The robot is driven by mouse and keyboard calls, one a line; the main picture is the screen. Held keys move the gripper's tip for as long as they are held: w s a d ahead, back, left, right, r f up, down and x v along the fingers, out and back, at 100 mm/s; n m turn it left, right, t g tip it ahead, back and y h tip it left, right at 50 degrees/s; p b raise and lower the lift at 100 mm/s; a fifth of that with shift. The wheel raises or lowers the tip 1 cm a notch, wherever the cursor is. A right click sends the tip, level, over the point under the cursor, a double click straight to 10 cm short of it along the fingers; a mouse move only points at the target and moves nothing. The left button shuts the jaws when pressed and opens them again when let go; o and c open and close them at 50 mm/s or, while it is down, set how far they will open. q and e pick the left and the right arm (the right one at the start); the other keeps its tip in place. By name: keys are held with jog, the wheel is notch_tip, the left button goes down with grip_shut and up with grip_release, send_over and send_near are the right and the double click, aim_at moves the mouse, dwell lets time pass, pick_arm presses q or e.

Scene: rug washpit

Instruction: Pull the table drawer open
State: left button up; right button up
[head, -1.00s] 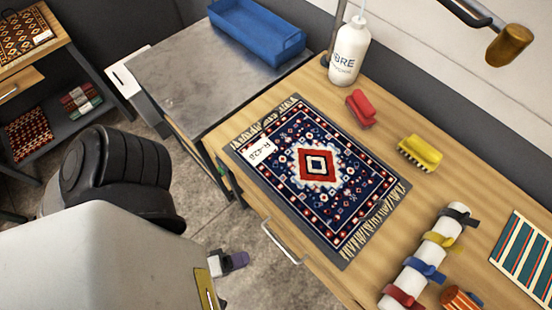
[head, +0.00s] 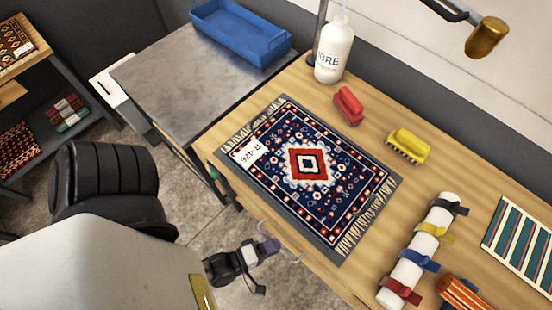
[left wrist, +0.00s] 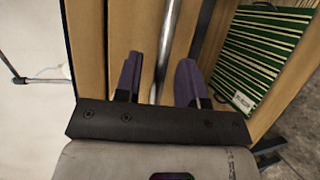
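The wooden table (head: 228,172) has a front face with a metal bar handle (head: 293,257), partly hidden by my left gripper (head: 270,246) in the head view. In the left wrist view the handle (left wrist: 168,40) runs between the two purple fingers of my left gripper (left wrist: 158,80). The fingers stand apart, with a visible gap to the bar on each side. The wooden front (left wrist: 135,25) lies behind the handle and looks closed, though its edges are partly hidden. My right gripper is not in view.
A green striped piece (left wrist: 255,60) sits beside the front. Floor before the table is clear.

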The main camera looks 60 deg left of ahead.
pick_arm(q)
jog(key=shift+w+f, duration=0.15)
jog(key=shift+w, duration=0.6)
jog(key=shift+c, duration=0.2)
grip_shut()
